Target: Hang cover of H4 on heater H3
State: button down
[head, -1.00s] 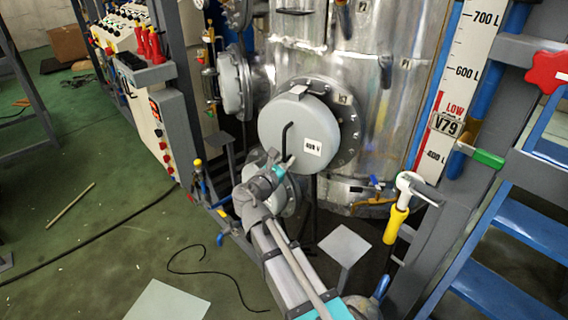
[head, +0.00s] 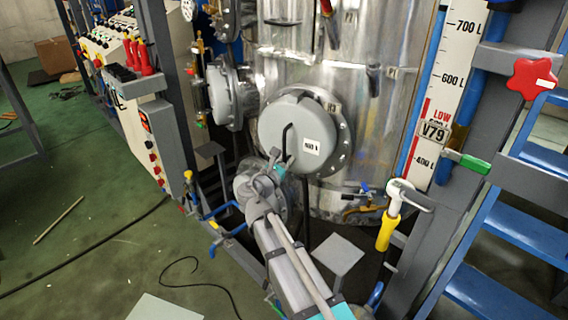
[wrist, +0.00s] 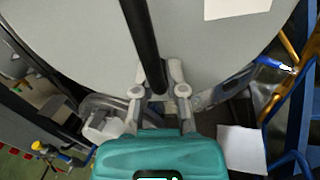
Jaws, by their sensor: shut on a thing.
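A round grey cover (head: 310,123) with a white label and a black bar handle (head: 287,140) is in front of the round flange of heater H3 (head: 344,148) on the steel tank. The H3 tag shows at the cover's upper right, and a bolted flange rim shows around its right side. I cannot tell whether cover and flange touch. My gripper (head: 280,168) is shut on the lower part of the handle. In the wrist view, the fingers (wrist: 160,82) lie on both sides of the handle (wrist: 143,40), and the grey cover (wrist: 70,45) fills the upper part.
Another grey round cover (head: 230,97) is on the tank to the left. A yellow-handled valve (head: 387,230) and the V79 level scale (head: 440,110) stand to the right. Blue stairs (head: 520,225) are at far right. A grey square plate (head: 338,255) is below the cover.

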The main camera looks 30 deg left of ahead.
jog(key=shift+w, duration=0.5)
jog(key=shift+w+f, duration=0.1)
jog(key=shift+f, duration=0.15)
jog(key=shift+f+b, duration=1.05)
jog(key=shift+b, duration=0.25)
jog(key=c, duration=0.6)
grip_release()
jog(key=shift+s, duration=0.2)
jog(key=s, duration=1.1)
jog(key=shift+s, duration=0.4)
